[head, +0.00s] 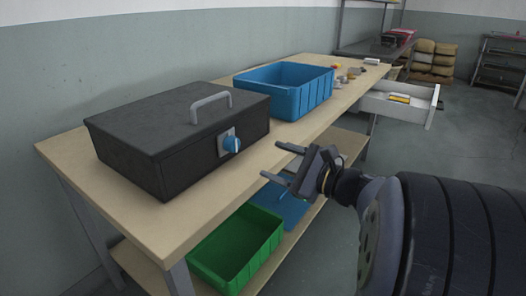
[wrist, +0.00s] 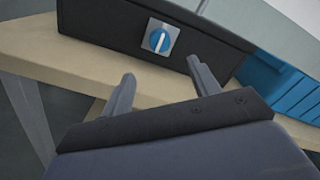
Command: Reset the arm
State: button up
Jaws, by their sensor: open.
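My gripper (head: 278,163) is open and empty in the head view. It hangs in front of the wooden bench's front edge, to the right of the black ultrasonic tank. In the wrist view its two fingers (wrist: 160,82) stand apart with nothing between them. The black tank (head: 130,143) has a closed lid with a grey handle (head: 211,107) and a blue knob (head: 231,144) on its front. The knob also shows in the wrist view (wrist: 158,40), beyond the fingers and apart from them.
A blue bin (head: 308,97) stands on the bench (head: 180,218) behind the tank. A green bin (head: 228,275) is on the lower shelf. An open white drawer (head: 395,108) sticks out at the right, holding a yellow item. Small items lie at the bench's far end.

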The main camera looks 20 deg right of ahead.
aim_at(237, 146)
jog(key=b+x, duration=0.2)
jog(key=x, duration=0.9)
jog(key=shift+s+d, duration=0.1)
